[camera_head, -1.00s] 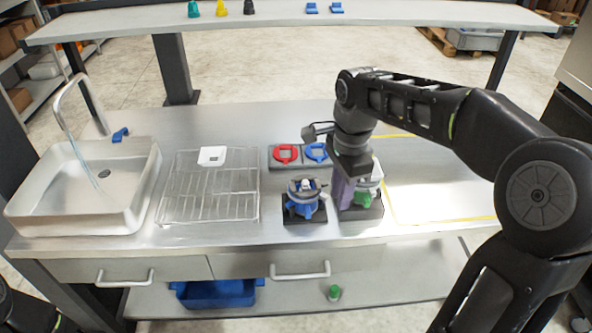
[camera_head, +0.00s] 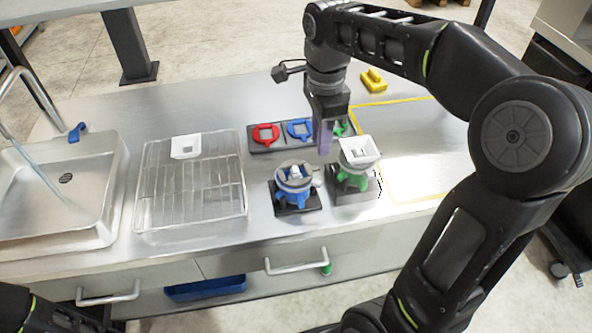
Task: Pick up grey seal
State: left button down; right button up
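No separate loose piece is clearly recognisable as the grey seal. A grey ring-like part (camera_head: 294,176) sits on top of the blue dispenser body (camera_head: 283,194), with a small white piece at its centre. My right gripper (camera_head: 323,143) points down, above and behind the gap between the blue dispenser and the green dispenser (camera_head: 352,179). Its purplish fingers are seen edge-on, so their opening is unclear; nothing is visibly held. My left gripper is out of view.
A white square hopper (camera_head: 360,151) tops the green dispenser; another (camera_head: 186,146) lies on the wire rack (camera_head: 190,200). A dark holder (camera_head: 262,148) carries red, blue and green pieces. A yellow part (camera_head: 373,80) lies behind. The yellow-outlined area (camera_head: 420,150) is clear.

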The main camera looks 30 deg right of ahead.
jog(key=shift+f, duration=0.45)
jog(key=shift+f, duration=0.1)
notch_tip(320, 180, down, 5)
jog(key=shift+s+a+f+p, duration=0.1)
jog(key=shift+s+a+p, duration=0.05)
jog(key=shift+p, duration=0.5)
jog(key=shift+c, duration=0.4)
grip_shut()
